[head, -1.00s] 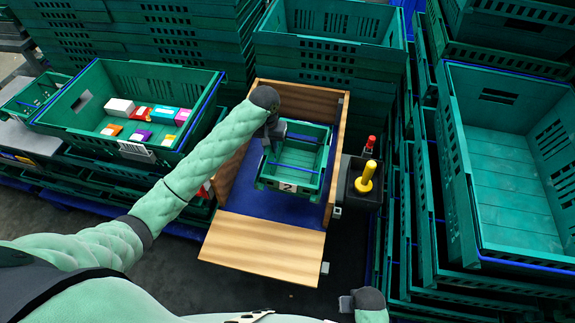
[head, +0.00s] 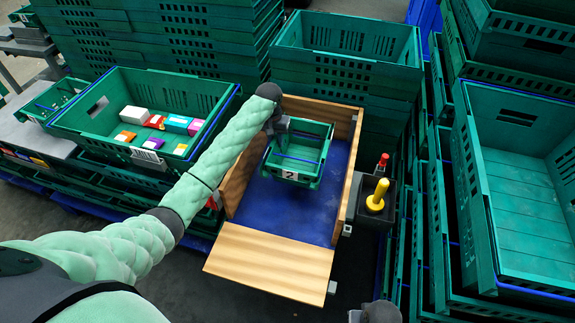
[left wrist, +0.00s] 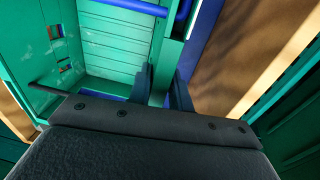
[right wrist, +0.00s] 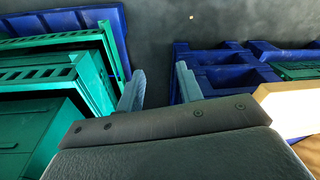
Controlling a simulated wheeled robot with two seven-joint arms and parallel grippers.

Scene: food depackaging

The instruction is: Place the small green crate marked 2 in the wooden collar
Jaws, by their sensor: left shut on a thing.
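The small green crate marked 2 (head: 299,150) is inside the wooden collar (head: 350,185), toward its back left, above the blue floor (head: 290,212). It looks slightly tilted; I cannot tell whether its base touches the floor. My left gripper (head: 279,138) is shut on the crate's left wall. In the left wrist view the fingers (left wrist: 165,88) straddle the rim of the crate (left wrist: 110,40). My right gripper (head: 375,312) is at the bottom edge of the head view, away from the collar. In the right wrist view its fingers (right wrist: 160,88) are apart with nothing between them.
The collar's front flap (head: 268,262) lies folded down toward me. A yellow-handled control (head: 378,195) and a red knob (head: 383,160) stand just right of the collar. A large crate of packets (head: 75,118) is on the left. Tall crate stacks stand behind and right.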

